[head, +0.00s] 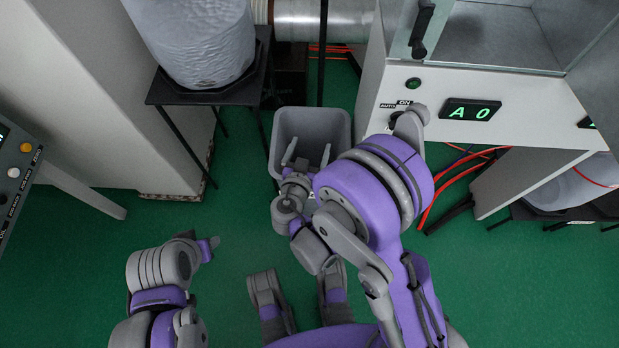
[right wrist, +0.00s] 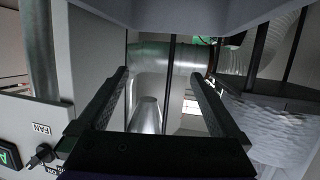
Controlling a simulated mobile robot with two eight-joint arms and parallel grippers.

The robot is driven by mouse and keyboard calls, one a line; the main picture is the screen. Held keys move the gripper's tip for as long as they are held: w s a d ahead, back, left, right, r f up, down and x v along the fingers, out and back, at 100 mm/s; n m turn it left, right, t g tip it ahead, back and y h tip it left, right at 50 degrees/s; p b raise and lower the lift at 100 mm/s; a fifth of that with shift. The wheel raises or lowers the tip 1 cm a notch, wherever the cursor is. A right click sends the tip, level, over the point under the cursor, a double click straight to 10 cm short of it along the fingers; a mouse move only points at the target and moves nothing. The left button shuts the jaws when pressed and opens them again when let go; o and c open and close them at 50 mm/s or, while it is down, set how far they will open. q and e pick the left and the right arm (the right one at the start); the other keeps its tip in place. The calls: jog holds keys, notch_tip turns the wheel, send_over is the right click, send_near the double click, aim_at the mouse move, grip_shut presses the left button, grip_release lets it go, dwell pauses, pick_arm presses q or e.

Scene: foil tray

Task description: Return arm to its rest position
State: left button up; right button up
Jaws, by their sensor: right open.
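My right arm reaches forward from the bottom middle in the head view. My right gripper (head: 307,153) is at its end, over the near part of a grey bin (head: 312,120), as seen from above. In the right wrist view the two dark fingers of this gripper (right wrist: 159,75) stand wide apart with nothing between them. I cannot tell its height over the bin. My left arm is folded at the lower left in the head view; I cannot make out its gripper.
A white cabinet with a lit display (head: 470,109) stands close to the right of my right arm. A black stand (head: 208,92) carries a white wrapped roll (head: 195,40) at upper left. Red hoses (head: 447,190) lie at right. Green floor (head: 80,270) is clear at left.

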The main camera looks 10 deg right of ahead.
pick_arm(q)
jog(key=shift+r, duration=0.1)
pick_arm(e)
jog(key=shift+v, duration=0.75)
jog(key=s+d+r+n+g+y, duration=0.2)
jog(key=s+d+g, duration=0.4)
jog(key=s+d, duration=0.25)
jog(key=s+r+n+g+y, duration=0.3)
jog(key=s+r+y, duration=0.1)
jog(key=s, duration=0.7)
pick_arm(q)
notch_tip(320, 180, up, 22)
jog(key=w+t+p, duration=0.1)
jog(key=p, duration=1.8)
jog(key=shift+w, duration=0.35)
pick_arm(e)
notch_tip(320, 180, up, 22)
jog(key=w+a+t, duration=0.1)
jog(key=shift+w+f+y, duration=0.15)
jog(key=shift+w+y, duration=0.15)
jog(key=shift+w, duration=0.05)
